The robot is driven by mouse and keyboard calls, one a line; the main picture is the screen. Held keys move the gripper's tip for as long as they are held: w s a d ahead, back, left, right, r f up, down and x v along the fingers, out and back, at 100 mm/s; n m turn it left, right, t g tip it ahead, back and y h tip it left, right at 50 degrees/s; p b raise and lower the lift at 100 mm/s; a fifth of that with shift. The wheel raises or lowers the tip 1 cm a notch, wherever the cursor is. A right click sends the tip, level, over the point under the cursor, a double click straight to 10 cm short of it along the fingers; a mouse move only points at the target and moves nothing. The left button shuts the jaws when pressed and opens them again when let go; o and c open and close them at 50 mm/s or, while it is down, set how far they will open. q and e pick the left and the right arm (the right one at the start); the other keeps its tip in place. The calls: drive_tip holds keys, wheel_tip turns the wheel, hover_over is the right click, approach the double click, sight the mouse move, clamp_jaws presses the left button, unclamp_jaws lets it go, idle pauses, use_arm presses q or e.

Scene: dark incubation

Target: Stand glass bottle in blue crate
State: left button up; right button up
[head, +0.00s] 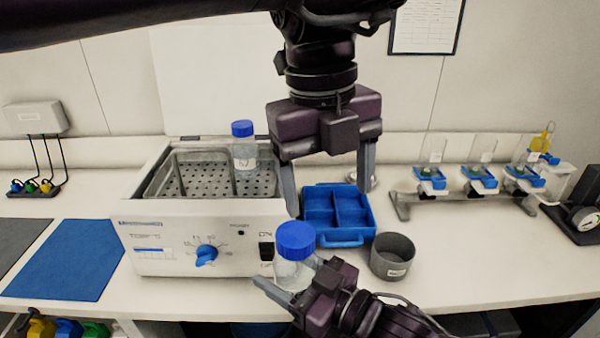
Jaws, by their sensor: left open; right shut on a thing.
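A clear glass bottle with a blue cap (295,241) is upright in my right gripper (290,277), in front of the bath's right front corner. The gripper is shut on its body. A second glass bottle with a blue cap (243,160) and a white label stands in the metal water bath (180,212). The blue crate (343,239) sits on the bench right of the bath; its visible compartments look empty. My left gripper (328,190) hangs pointing down over the crate's back left part, open and empty. It hides part of the crate's back.
A grey round cup (392,257) stands just right of the crate's front. A rack with blue holders (480,181) is further right, beside a dark device with a gauge (586,218). A blue mat (68,260) lies left. The front right bench is clear.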

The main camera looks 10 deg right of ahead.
sight(300, 236)
use_arm(q)
drive_tip(key=a, duration=0.1)
drive_tip(key=a+n, duration=0.1)
drive_tip(key=shift+w+a+r+n+y, duration=0.35)
drive_tip(key=shift+a+n+y, duration=0.05)
use_arm(e)
drive_tip(key=shift+r, duration=0.1)
use_arm(q)
drive_tip(key=shift+a+f+t, duration=0.1)
drive_tip(key=shift+a+t, duration=0.15)
drive_tip(key=shift+t, duration=0.05)
wheel_tip(300, 236, down, 12)
drive_tip(key=shift+w+r, duration=0.1)
drive_tip(key=shift+r, duration=0.05)
drive_tip(key=shift+c, duration=0.5)
drive_tip(key=c, duration=1.2)
clamp_jaws()
use_arm(e)
drive_tip(key=o, duration=1.4)
